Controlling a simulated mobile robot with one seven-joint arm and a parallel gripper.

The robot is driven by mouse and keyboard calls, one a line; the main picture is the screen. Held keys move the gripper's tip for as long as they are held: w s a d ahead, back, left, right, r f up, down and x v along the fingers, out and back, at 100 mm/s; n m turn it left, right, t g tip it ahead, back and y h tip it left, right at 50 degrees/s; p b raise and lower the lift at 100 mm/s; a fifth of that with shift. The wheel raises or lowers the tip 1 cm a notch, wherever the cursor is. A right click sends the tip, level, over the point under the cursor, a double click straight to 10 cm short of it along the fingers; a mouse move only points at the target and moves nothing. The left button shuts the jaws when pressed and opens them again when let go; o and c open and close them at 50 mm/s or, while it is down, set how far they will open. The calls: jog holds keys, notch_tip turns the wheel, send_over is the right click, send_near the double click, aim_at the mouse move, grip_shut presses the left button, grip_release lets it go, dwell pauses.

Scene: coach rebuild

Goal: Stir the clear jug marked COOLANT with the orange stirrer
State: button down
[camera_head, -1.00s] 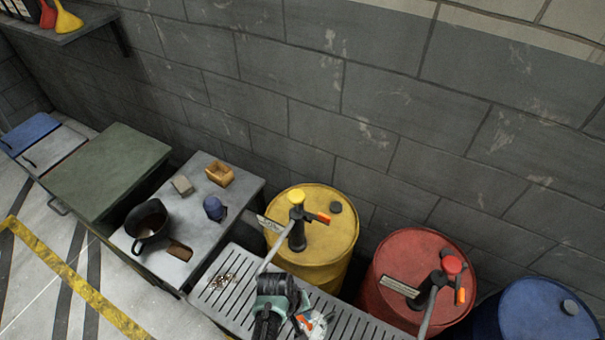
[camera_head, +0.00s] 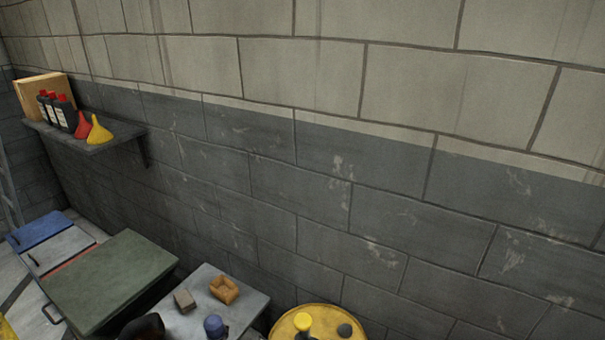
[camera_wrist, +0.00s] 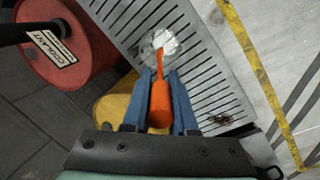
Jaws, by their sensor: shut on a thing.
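In the wrist view my gripper (camera_wrist: 160,75) is shut on the orange stirrer (camera_wrist: 160,104), its blue fingers on either side of the handle. The thin end of the stirrer points away from my gripper and overlaps a clear jug (camera_wrist: 176,40). I cannot tell how deep the tip is in the jug. The jug is on the slatted grey grating (camera_wrist: 212,75). No marking on the jug can be read. In the head view my gripper, the stirrer and the jug are out of frame.
A red drum (camera_wrist: 85,68) with a COOLANT tag (camera_wrist: 54,48) and a yellow drum (camera_wrist: 113,112) stand beside the grating. Small metal bits (camera_wrist: 220,119) lie on it. The head view shows a green-topped cabinet (camera_head: 110,280), a grey worktop (camera_head: 245,300) and a wall shelf (camera_head: 110,140).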

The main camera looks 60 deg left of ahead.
jog(key=shift+r, duration=0.15)
jog(key=shift+w+d+v, duration=0.1)
jog(key=shift+w+v, duration=0.05)
jog(key=shift+v, duration=0.65)
jog(key=shift+w+d+v, duration=0.1)
jog(key=shift+w+v, duration=0.05)
jog(key=shift+v, duration=0.6)
jog(key=shift+w+d+v, duration=0.1)
jog(key=shift+w+v, duration=0.05)
jog(key=shift+v, duration=0.65)
jog(key=shift+r, duration=0.1)
